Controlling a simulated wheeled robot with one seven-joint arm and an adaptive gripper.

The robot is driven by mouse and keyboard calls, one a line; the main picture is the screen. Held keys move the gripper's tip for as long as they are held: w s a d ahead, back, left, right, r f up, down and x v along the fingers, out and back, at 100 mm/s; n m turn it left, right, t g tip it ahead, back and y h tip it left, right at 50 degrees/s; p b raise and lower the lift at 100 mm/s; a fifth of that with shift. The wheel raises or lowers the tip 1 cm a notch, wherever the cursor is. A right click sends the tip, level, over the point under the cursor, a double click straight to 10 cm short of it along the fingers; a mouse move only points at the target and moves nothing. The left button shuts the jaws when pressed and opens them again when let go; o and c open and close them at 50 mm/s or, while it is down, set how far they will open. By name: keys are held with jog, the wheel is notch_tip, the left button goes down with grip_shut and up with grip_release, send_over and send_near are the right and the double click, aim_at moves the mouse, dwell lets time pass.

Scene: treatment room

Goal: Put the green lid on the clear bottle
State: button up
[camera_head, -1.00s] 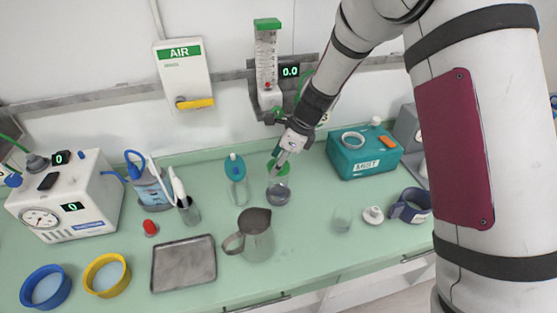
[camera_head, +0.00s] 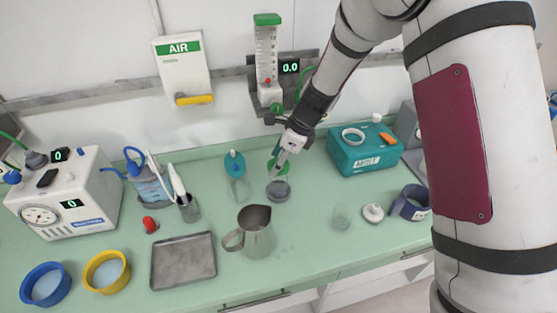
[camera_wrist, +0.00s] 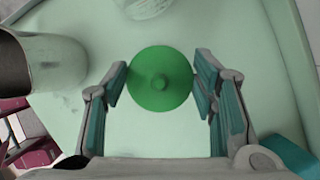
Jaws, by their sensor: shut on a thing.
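In the head view the gripper (camera_head: 281,161) points down and holds the lid (camera_head: 277,167) over the bench. Just below the lid is a grey, round, partly see-through vessel (camera_head: 278,191); I cannot tell whether it is the clear bottle or how far beneath the lid it is. A clear container (camera_head: 239,190) stands to its left. The lid and fingers hide what lies directly under them in the wrist view.
A metal pitcher (camera_head: 257,232) stands in front of the gripper, and a metal tray (camera_head: 183,262) lies front left. A clear glass (camera_head: 342,216) and a small white piece (camera_head: 373,212) are at the right. A teal box (camera_head: 362,153) stands behind them.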

jog(key=shift+f, duration=0.85)
dwell(0.7)
jog(key=o, duration=1.1)
jog(key=shift+r+p, duration=0.8)
jog(key=shift+r, duration=2.75)
jog(key=shift+s+f, duration=0.1)
